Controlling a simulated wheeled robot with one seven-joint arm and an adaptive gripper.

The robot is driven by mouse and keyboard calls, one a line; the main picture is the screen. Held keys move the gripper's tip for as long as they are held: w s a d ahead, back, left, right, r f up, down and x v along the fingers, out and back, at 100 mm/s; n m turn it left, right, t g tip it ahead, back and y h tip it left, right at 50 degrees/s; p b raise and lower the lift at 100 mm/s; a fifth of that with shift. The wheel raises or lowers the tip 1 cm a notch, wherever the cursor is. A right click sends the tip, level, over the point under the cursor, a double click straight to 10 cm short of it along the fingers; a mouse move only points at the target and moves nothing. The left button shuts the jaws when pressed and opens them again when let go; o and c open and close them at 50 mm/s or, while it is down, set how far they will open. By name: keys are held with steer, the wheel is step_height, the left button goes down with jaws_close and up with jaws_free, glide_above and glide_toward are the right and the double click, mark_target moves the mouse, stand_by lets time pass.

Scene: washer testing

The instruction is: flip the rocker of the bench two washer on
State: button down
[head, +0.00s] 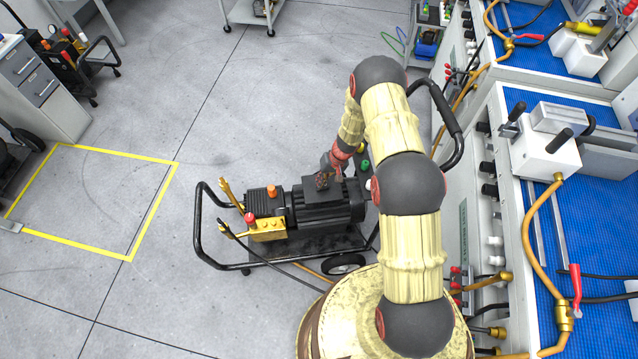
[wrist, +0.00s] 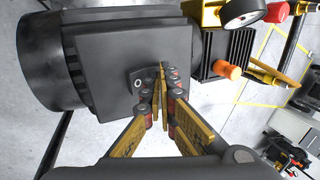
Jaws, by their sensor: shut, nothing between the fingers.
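The washer (head: 318,218) stands on a black wheeled frame on the floor, with a dark motor and a brass pump. In the wrist view, its square switch box (wrist: 103,70) faces me. The rocker (wrist: 139,83) is a small dark switch with a white O mark showing; its other end is partly hidden by my fingers. My gripper (wrist: 163,72) is shut and empty, its fingertips together at the right part of the rocker. I cannot tell whether they touch it. In the head view my gripper (head: 334,165) is over the switch box.
The washer's black handle (head: 199,225) loops out to the left, and another black handle (head: 447,110) rises behind my arm. Benches with blue mats (head: 602,215) and hoses line the right side. Open floor and a yellow taped square (head: 90,200) lie to the left.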

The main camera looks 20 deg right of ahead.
step_height(320, 180, up, 14)
steer(key=p, duration=0.4)
steer(key=shift+d, duration=0.35)
stand_by(0.4)
steer(key=shift+s, duration=0.1)
